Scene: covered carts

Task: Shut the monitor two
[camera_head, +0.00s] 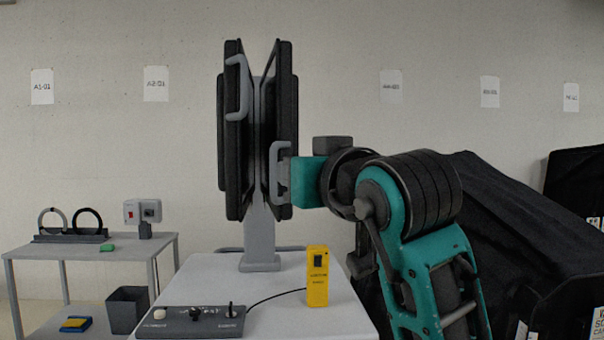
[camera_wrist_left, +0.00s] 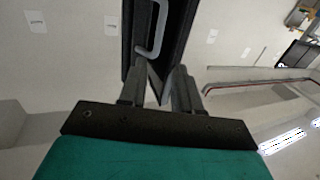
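Two dark panels stand upright and almost face to face on a grey stand (camera_head: 262,215). The left panel (camera_head: 231,150) has a grey handle (camera_head: 237,88) high up; the right panel (camera_head: 287,100) has one (camera_head: 275,175) low down. I cannot tell which is monitor two. My right gripper (camera_head: 289,178), on the arm from the right, is at the low handle; its fingers are mostly hidden. My left gripper (camera_wrist_left: 160,85) is absent from the head view. In the left wrist view its fingers are apart, with a dark panel (camera_wrist_left: 178,38) and grey handle (camera_wrist_left: 158,30) beyond them.
The white table (camera_head: 250,290) holds a grey control box (camera_head: 190,322) and a yellow block (camera_head: 317,277) joined by a black cable. A black-covered cart (camera_head: 520,220) stands right.

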